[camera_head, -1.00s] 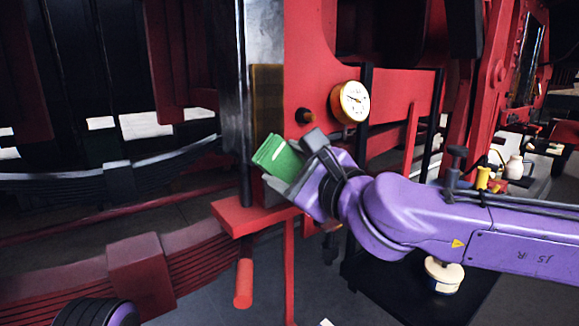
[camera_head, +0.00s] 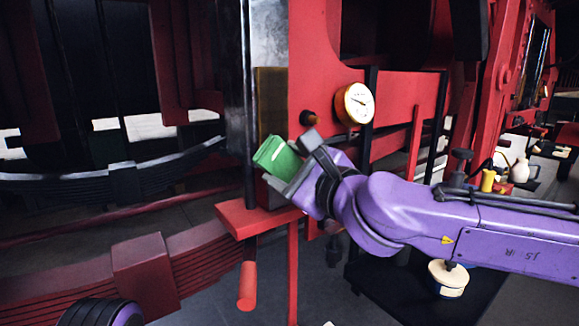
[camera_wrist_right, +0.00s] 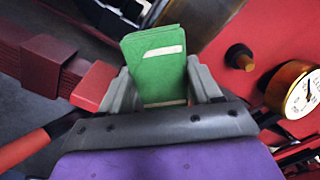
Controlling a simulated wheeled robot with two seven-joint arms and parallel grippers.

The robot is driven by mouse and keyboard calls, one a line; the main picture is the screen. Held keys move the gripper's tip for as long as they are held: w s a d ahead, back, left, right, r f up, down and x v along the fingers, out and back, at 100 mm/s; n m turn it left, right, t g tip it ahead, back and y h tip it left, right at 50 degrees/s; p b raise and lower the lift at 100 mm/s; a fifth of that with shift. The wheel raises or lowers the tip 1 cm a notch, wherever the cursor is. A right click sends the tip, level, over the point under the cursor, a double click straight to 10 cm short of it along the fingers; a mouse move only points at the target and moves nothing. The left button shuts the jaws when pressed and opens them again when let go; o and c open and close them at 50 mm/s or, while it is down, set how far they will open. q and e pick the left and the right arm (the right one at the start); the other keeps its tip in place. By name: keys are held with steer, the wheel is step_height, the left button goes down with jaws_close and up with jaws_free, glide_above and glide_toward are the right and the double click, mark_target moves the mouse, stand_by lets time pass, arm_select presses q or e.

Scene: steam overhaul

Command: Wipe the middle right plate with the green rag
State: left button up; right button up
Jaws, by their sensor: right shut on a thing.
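The green rag (camera_head: 277,156) is a folded block with a pale stripe. My right gripper (camera_head: 290,163) is shut on it, in front of the red frame. In the right wrist view the rag (camera_wrist_right: 158,66) stands between the two grey fingers of my right gripper (camera_wrist_right: 163,90). A brownish upright plate (camera_head: 270,100) is just behind and above the rag, beside a grey metal column. I cannot tell whether the rag touches it. Part of a dark and purple piece of my left arm shows at the bottom left; its gripper is out of view.
A red ledge (camera_head: 258,219) with a hanging red handle (camera_head: 247,287) is below. Leaf springs (camera_head: 205,262) lie left. A dark table (camera_head: 398,296) stands lower right.

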steer(key=shift+w+a, duration=0.1)
step_height(320, 180, up, 16)
steer(key=p, duration=1.4)
step_height(320, 180, down, 16)
steer(key=b, duration=1.4)
steer(key=shift+f, duration=0.1)
steer(key=shift+v, duration=2.95)
steer(key=v, duration=0.3)
